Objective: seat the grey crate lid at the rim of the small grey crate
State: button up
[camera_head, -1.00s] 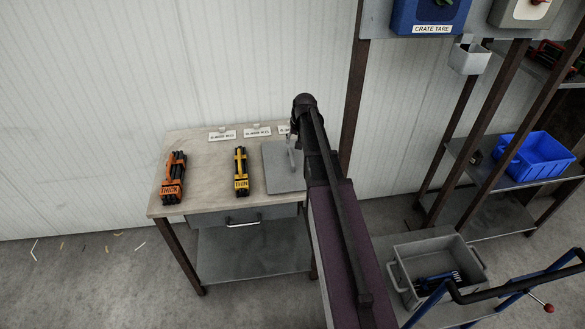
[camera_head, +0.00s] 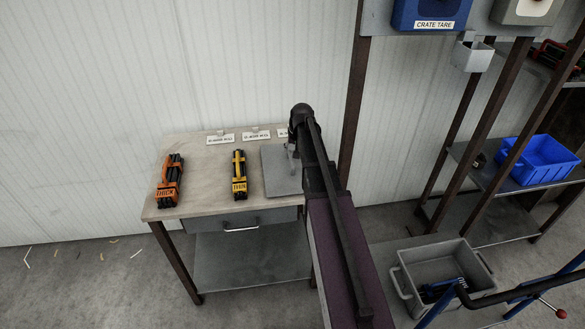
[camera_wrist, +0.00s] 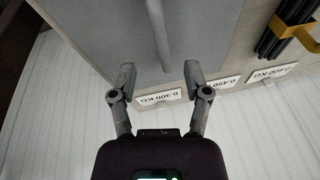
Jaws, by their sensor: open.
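The grey crate lid (camera_head: 277,182) lies flat on the right end of the wooden-topped table. It shows in the wrist view as a grey plate (camera_wrist: 105,30) with a bar handle (camera_wrist: 159,35). My gripper (camera_wrist: 160,72) is open at the lid. The handle's near end lies between the two fingertips, with a gap on each side; whether the fingers are level with it I cannot tell. In the head view my arm partly hides the lid. The small grey crate (camera_head: 407,288) stands open at the lower right, apart from the lid, with a dark and blue bundle inside.
An orange-banded rod bundle (camera_head: 169,182) and a yellow-banded one (camera_head: 240,175) lie on the table (camera_head: 205,190). Weight cards stand along its back. A blue bin (camera_head: 538,160) sits on the right shelf. A blue-framed cart with a dark handle (camera_head: 500,297) is near the crate.

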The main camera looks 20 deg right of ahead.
jog(key=shift+b+x, duration=2.55)
jog(key=shift+x, duration=0.05)
jog(key=shift+a, duration=0.15)
grip_shut()
